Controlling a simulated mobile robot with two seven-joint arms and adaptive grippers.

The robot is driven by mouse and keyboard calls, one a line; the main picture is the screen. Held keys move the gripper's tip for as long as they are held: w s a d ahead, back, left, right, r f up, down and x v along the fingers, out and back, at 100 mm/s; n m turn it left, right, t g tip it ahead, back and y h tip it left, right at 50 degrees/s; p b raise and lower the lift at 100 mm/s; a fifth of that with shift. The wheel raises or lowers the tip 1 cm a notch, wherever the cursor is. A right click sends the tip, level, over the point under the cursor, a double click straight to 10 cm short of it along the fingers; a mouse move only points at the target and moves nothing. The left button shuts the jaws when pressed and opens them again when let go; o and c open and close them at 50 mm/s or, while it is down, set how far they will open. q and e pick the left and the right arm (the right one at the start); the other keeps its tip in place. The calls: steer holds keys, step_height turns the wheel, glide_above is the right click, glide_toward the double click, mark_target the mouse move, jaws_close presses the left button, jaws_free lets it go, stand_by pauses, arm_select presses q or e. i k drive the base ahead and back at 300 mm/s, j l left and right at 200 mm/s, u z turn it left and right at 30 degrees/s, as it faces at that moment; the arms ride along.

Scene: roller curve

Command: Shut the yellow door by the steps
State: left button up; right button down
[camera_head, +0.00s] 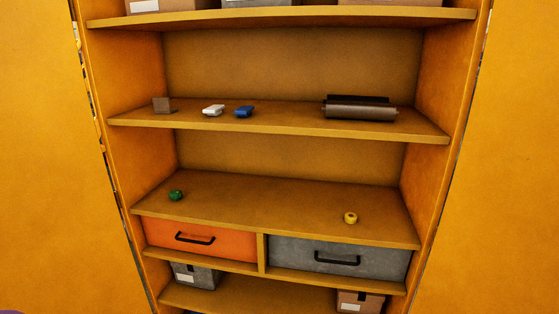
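A yellow-orange cabinet (120,123) with open shelves fills the middle of the head view. A flat yellow panel stands on its left side (40,150) and another on its right side (510,170). I cannot tell whether either panel is a door or what position it is in. Thin gaps show between the panels and the cabinet's sides. No steps are in view. Neither of my grippers is in view.
An orange drawer (165,236) and a grey drawer (300,255) look shut. Shelves hold a dark roller-like object (360,112), a white item (213,110), a blue item (243,112), a green ball (176,195), a yellow roll (350,218) and several boxes.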

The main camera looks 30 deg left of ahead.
mark_target(65, 249)
steer(key=k+j, duration=0.25)
steer(key=j, duration=0.2)
steer(key=k+j+z, duration=0.1)
steer(key=j, duration=0.35)
steer(key=k+j+z, duration=0.1)
steer(key=k+j, duration=0.5)
steer(key=j, duration=0.25)
steer(key=k+j+z, duration=0.1)
steer(key=j, duration=0.3)
steer(key=k+j, duration=0.2)
steer(key=j, duration=0.2)
steer(key=k+j+z, duration=0.15)
steer(key=j, duration=0.25)
steer(key=k+j+z, duration=0.1)
steer(key=j, duration=0.3)
steer(key=k+j, duration=0.3)
steer(key=j+z, duration=0.15)
steer(key=j, duration=0.4)
steer(key=k+j+z, duration=0.15)
steer(key=j, duration=0.4)
steer(key=i+j, duration=0.1)
steer(key=j, duration=0.35)
steer(key=i+j, duration=0.1)
steer(key=j, duration=0.4)
steer(key=i+j+z, duration=0.1)
steer(key=j, duration=0.35)
steer(key=k+l+u, duration=0.2)
steer(key=k+u, duration=0.15)
steer(key=k, duration=0.3)
